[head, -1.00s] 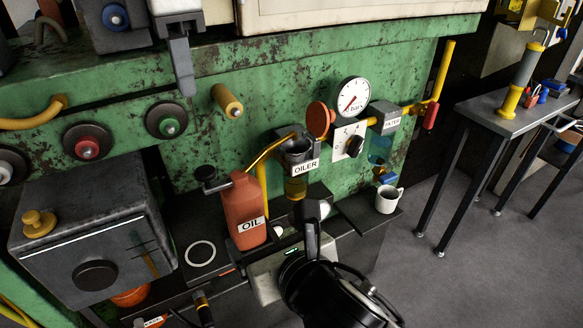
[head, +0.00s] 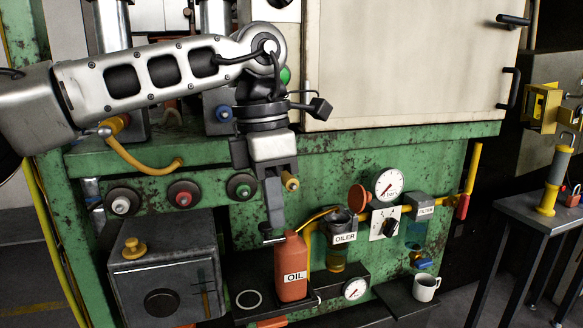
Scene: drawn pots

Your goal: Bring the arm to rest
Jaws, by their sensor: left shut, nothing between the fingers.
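My left arm comes in from the left. Its gripper (head: 275,208) points down, shut and empty, in front of the green machine. The can, labelled OIL, stands upright on the dark shelf, right of a white ring mark (head: 249,299). The oiler cup (head: 339,222) on the machine is just right of the can. My right gripper is not in view.
A grey box (head: 163,270) stands left of the can. A pressure gauge (head: 389,184), a filter (head: 422,207) and a white mug (head: 425,287) are to the right. A side table (head: 520,213) stands at far right, with open floor before it.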

